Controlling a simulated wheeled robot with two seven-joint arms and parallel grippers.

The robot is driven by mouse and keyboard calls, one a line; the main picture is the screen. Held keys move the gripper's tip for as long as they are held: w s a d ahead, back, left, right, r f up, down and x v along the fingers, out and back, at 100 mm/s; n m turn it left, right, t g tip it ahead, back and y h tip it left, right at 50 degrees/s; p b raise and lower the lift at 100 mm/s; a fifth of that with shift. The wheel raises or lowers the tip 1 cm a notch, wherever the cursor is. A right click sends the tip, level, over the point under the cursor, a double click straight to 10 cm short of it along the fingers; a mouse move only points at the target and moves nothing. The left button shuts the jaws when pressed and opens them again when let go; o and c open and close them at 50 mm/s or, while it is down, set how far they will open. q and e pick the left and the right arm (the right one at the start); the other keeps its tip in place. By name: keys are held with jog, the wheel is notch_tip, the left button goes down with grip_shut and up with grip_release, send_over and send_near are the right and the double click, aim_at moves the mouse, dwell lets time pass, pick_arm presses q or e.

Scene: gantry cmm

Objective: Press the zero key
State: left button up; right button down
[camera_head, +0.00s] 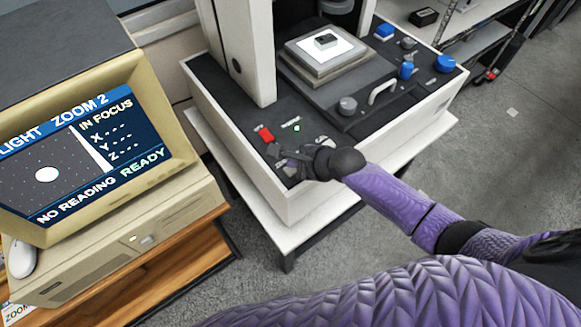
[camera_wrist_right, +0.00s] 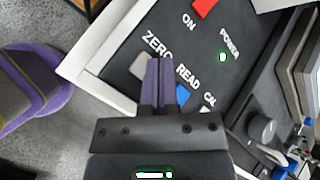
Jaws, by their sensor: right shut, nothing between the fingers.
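The zero key is a pale grey key (camera_wrist_right: 140,66) beside the white ZERO label (camera_wrist_right: 157,46) on the dark panel in the right wrist view. My right gripper (camera_wrist_right: 159,62) is shut and empty. Its fingertips overlap the right part of the zero key in that view; whether they touch it I cannot tell. In the head view the right gripper (camera_head: 276,152) is low over the front left of the machine's panel, hiding part of the keys. My left gripper is not in view.
A blue READ key (camera_wrist_right: 183,93) lies right of the fingers. A red ON switch (camera_head: 264,135) and a green lamp (camera_head: 296,128) are nearby. The monitor (camera_head: 90,150) at left reads "NO READING", "READY" and "IN FOCUS". A stage (camera_head: 327,65) stands behind.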

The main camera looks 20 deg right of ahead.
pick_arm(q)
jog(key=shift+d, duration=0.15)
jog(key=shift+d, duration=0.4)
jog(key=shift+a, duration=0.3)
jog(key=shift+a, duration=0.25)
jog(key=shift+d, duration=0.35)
pick_arm(e)
jog(key=shift+f, duration=0.35)
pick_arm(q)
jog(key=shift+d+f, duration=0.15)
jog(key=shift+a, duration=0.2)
pick_arm(e)
jog(key=shift+f, duration=0.1)
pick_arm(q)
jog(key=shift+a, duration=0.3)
pick_arm(e)
jog(key=shift+f, duration=0.15)
